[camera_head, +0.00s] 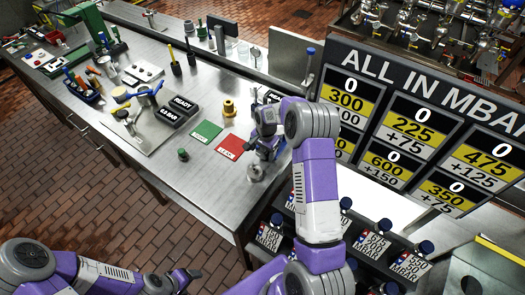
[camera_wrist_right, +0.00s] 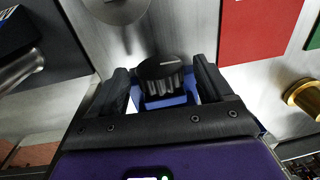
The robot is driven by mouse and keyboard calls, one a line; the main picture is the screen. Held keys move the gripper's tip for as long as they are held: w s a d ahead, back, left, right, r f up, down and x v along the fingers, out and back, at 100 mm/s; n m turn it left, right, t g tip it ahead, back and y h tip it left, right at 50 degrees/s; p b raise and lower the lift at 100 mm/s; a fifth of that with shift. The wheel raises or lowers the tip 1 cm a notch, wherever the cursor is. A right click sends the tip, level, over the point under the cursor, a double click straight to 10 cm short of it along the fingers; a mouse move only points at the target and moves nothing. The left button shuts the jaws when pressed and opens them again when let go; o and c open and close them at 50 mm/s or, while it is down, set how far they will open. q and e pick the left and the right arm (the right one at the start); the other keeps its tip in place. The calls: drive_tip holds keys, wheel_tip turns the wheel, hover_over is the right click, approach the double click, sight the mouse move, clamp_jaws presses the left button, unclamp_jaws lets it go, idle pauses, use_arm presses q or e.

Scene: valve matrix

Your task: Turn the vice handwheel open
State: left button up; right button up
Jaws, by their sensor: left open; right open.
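My right gripper (camera_head: 268,148) is low over the right end of the steel bench, beside the red card. In the right wrist view its open fingers (camera_wrist_right: 165,85) stand on either side of a black ribbed knob (camera_wrist_right: 160,75) with a white mark, on a blue body (camera_wrist_right: 165,101). The knob looks like the handwheel, but I cannot confirm it belongs to a vice. Whether the fingers touch it is unclear. In the head view my arm mostly hides it. My left gripper (camera_head: 187,279) is open and empty, low in front of the bench.
A round metal disc (camera_head: 256,172) lies close to my right gripper. A red card (camera_head: 229,148), a green card (camera_head: 206,131) and a brass fitting (camera_head: 229,108) are nearby. A blue-handled device (camera_head: 148,98) stands on a plate further left. A score board (camera_head: 420,125) rises at right.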

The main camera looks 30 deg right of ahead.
drive_tip(key=shift+f, duration=0.1)
drive_tip(key=c, duration=1.1)
drive_tip(key=shift+o, duration=0.2)
drive_tip(key=shift+w+a+g+h, duration=0.15)
drive_tip(key=shift+g+h, duration=0.25)
drive_tip(key=shift+g, duration=0.5)
drive_tip(key=shift+w+g+h, duration=0.15)
drive_tip(key=shift+g+h, duration=0.15)
drive_tip(key=shift+g, duration=0.4)
drive_tip(key=shift+f+g+h+b, duration=0.15)
drive_tip(key=shift+g+h+b, duration=0.25)
drive_tip(key=shift+g, duration=0.4)
drive_tip(key=shift+w+g+b, duration=0.15)
drive_tip(key=shift+g+b, duration=0.55)
drive_tip(key=shift+g, duration=0.1)
drive_tip(key=shift+h, duration=0.3)
